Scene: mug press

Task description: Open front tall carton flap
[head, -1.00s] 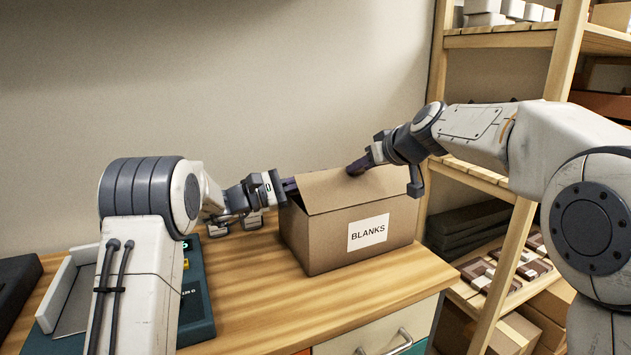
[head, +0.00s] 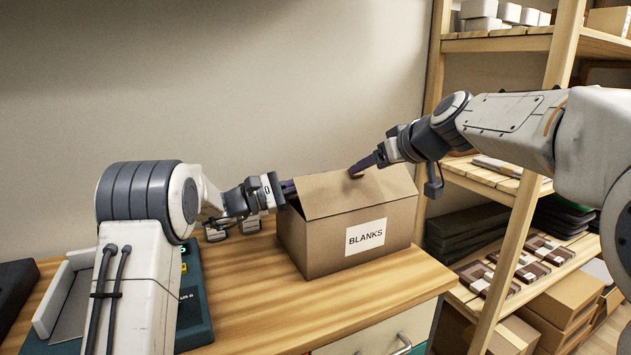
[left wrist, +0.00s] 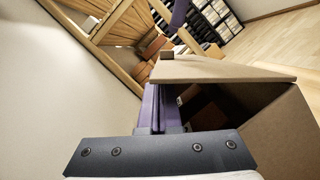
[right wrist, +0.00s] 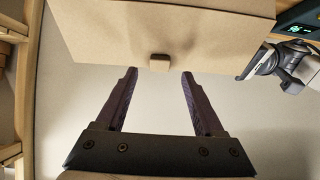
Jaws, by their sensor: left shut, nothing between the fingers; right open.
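The tall brown carton (head: 318,250), labelled BLANKS, stands on the wooden bench. Its front flap (head: 345,192) slopes up from the front top edge, with a dark gap beneath at the left. My left gripper (head: 291,189) is shut and empty at the carton's left side; in the left wrist view its fingers (left wrist: 160,92) reach under the flap's edge (left wrist: 225,70). I cannot tell whether they touch. My right gripper (head: 357,171) is open near the flap's far edge; in the right wrist view the small tab (right wrist: 159,63) lies just beyond its fingertips (right wrist: 160,75).
A wooden shelf rack (head: 530,210) with boxes and mugs' packaging-like trays stands close on the right. A teal device (head: 195,300) sits at the bench's left. Bare bench (head: 260,310) lies in front of the carton. The wall is close behind.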

